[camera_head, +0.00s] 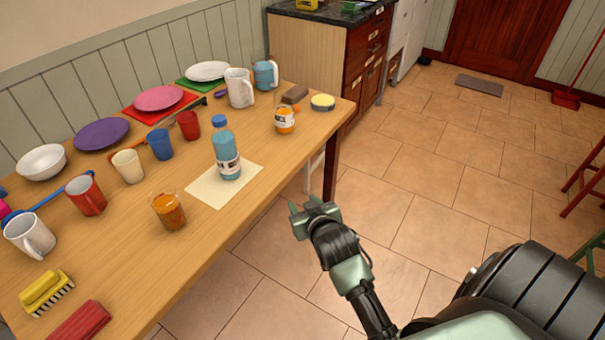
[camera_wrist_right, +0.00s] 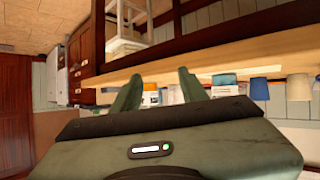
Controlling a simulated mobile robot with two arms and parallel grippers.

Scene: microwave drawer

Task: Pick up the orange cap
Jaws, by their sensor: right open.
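I cannot make out a separate orange cap. Two orange things stand on the wooden table (camera_head: 120,262) in the head view: a glass with orange contents (camera_head: 168,212) near the front edge, and a small jar (camera_head: 284,121) with orange contents and a pale label near the far right end. My right gripper (camera_head: 303,207) is open and empty, off the table's front edge, to the right of the glass and nearer than the jar. In the right wrist view its two fingers (camera_wrist_right: 158,86) are spread with nothing held. My left gripper is not in view.
A blue-capped bottle (camera_head: 227,155) stands on a pale mat (camera_head: 203,190) between the glass and jar. Cups, including a red one (camera_head: 188,125), plates, a white pitcher (camera_head: 240,88) and a yellow brush (camera_head: 45,290) crowd the table.

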